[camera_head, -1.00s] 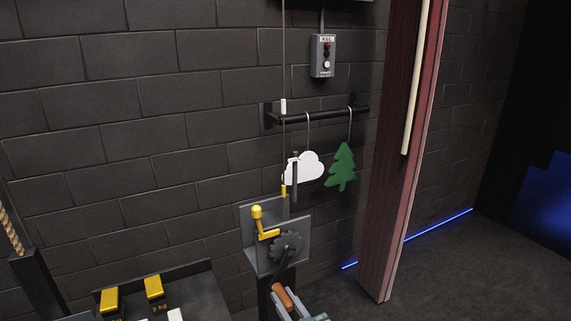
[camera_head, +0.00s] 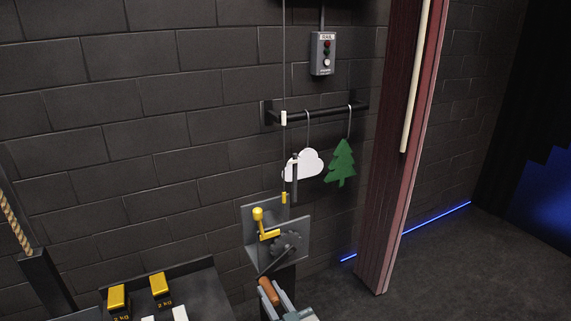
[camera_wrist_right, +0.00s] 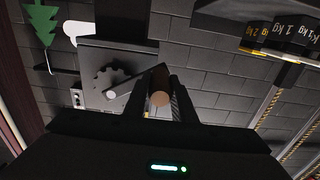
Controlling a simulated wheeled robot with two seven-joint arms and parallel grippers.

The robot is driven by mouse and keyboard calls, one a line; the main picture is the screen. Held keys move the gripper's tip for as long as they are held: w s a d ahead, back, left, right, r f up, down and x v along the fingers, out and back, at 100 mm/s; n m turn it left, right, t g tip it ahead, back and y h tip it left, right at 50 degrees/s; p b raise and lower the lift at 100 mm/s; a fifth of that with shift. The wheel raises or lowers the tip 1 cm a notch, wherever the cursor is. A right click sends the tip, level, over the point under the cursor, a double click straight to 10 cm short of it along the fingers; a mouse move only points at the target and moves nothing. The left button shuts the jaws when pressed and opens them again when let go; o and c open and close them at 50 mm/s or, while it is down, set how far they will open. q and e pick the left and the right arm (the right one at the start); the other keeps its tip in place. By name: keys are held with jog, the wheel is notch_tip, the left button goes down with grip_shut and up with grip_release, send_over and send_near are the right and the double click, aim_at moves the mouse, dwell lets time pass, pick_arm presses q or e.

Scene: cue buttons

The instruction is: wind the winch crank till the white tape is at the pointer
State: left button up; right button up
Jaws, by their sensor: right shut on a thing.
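The winch (camera_head: 297,226) is a grey bracket with a dark toothed wheel (camera_head: 290,241) and a yellow knobbed lever (camera_head: 259,215). Its crank arm (camera_head: 277,261) slants down-left to a brown handle (camera_head: 268,289). My right gripper (camera_head: 280,300) is shut on this handle; the wrist view shows the brown handle (camera_wrist_right: 160,88) between the fingers. The white tape (camera_head: 284,118) is on the vertical cable, level with the wall rail and well above the winch. A small yellow mark (camera_head: 284,197) is lower on the cable line; I cannot tell whether it is the pointer. My left gripper is out of view.
A white cloud (camera_head: 308,163) and a green tree (camera_head: 341,163) hang from the rail (camera_head: 335,113). A control box (camera_head: 323,54) is above. Yellow-topped weights (camera_head: 117,299) stand on a dark shelf at lower left. A reddish upright flat (camera_head: 392,180) stands right of the winch.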

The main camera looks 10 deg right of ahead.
jog(key=r+p, duration=0.1)
jog(key=r, duration=0.1)
jog(key=a+r+p, duration=0.1)
jog(key=p, duration=0.1)
jog(key=r+p, duration=0.2)
jog(key=shift+s+a+r, duration=0.2)
jog(key=shift+a+r, duration=0.1)
jog(key=shift+r, duration=0.05)
jog(key=shift+f, duration=0.1)
jog(key=r+p, duration=0.4)
jog(key=r, duration=0.1)
jog(key=shift+w+d+p, duration=0.1)
jog(key=shift+d+p, duration=0.2)
jog(key=shift+p, duration=0.05)
jog(key=shift+d+r, duration=0.15)
jog(key=shift+r, duration=0.05)
jog(key=shift+f, duration=0.1)
